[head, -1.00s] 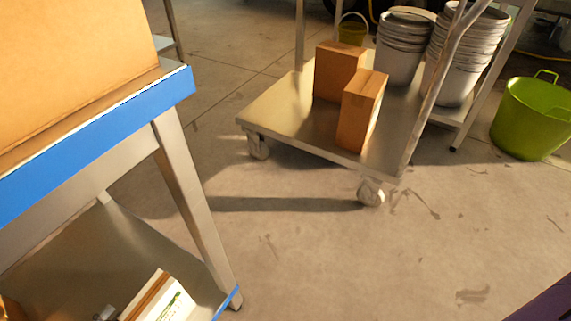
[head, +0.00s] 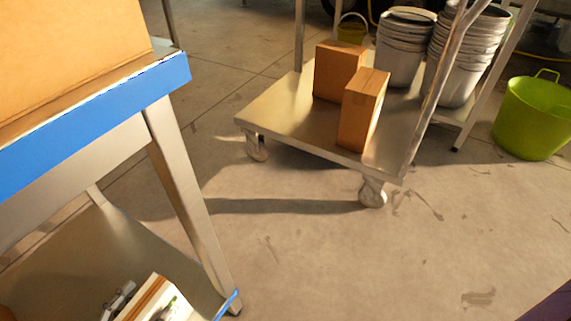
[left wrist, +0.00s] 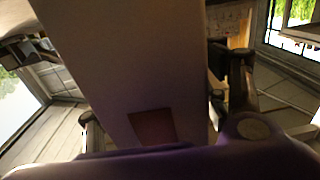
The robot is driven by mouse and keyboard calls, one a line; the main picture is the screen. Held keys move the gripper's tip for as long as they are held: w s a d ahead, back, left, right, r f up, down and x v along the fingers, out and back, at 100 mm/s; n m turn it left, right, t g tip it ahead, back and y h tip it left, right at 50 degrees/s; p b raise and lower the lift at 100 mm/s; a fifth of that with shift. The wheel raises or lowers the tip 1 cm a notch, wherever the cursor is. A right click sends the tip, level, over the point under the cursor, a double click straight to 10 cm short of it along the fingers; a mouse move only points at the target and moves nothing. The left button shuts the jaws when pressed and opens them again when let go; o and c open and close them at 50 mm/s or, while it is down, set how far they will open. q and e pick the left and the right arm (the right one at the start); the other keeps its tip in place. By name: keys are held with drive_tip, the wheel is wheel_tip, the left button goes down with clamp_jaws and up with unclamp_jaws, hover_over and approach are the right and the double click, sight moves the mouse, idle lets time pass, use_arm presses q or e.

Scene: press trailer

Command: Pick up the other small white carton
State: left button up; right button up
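A small white carton (head: 152,296) with green print stands on the lower shelf (head: 85,255) of the blue-edged table, at the bottom left of the head view. Its lower part is cut off by the frame. My left gripper (head: 120,300) is at the carton's left side there, only partly in view. In the left wrist view a pale carton (left wrist: 150,60) fills the middle between my left gripper's fingers (left wrist: 160,112), one finger on each side. I cannot tell whether they press on it. My right gripper is not in view.
A large brown box (head: 70,50) stands on the table's blue-edged top (head: 100,120). A green tub (head: 535,120) is at right. The floor between is clear.

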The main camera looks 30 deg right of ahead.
use_arm(q)
clamp_jaws()
drive_tip(key=shift+r, duration=0.15)
drive_tip(key=shift+r, duration=0.1)
